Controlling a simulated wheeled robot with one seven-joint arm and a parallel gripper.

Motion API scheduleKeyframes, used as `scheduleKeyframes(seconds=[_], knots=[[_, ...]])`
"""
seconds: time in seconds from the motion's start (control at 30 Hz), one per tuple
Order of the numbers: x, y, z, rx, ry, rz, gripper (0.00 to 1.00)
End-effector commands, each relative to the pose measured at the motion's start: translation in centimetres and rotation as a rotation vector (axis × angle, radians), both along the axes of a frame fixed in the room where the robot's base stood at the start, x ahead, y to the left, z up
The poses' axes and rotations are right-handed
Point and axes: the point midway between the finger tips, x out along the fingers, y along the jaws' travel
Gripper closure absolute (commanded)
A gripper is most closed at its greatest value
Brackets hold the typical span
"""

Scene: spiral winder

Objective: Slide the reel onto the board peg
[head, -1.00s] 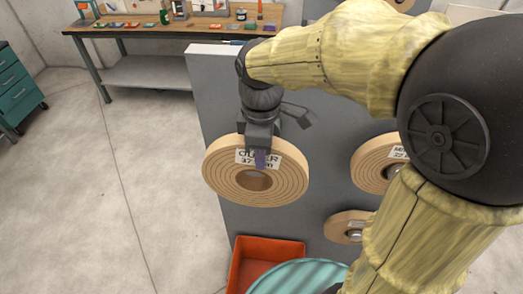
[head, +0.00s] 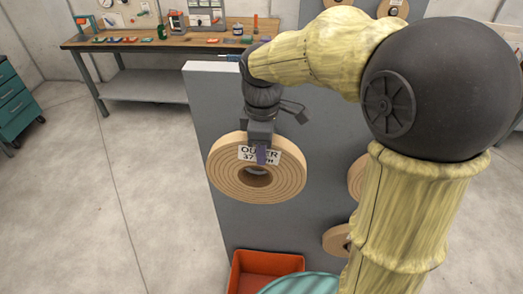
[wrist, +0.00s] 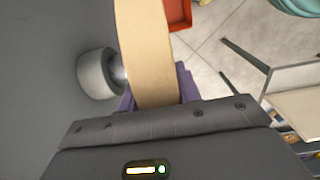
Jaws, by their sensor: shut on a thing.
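The reel (head: 222,185) is a tan wound disc with a white label, partly readable as "OUTER". My gripper (head: 262,156) is shut on its upper rim and holds it upright before the grey board (head: 212,95). In the wrist view the reel's edge (wrist: 147,45) runs between my purple fingers (wrist: 156,95). A grey board peg (wrist: 97,73) with a thin metal shaft stands between the board and the reel. The shaft reaches the reel's board-side face, and a gap remains between reel and board. I cannot tell how far the shaft is inside the hole.
Other tan reels (head: 337,240) hang on the board to the right, partly behind my arm. An orange bin (head: 270,262) stands below the reel. A workbench (head: 170,40) with small items is at the back. Open floor lies to the left.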

Motion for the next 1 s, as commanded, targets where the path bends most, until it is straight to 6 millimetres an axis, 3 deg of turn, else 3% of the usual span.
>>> scheduleKeyframes(seconds=[1.0], knots=[[5.5, -1.1, 0.2, 0.001, -0.003, -0.002, 1.0]])
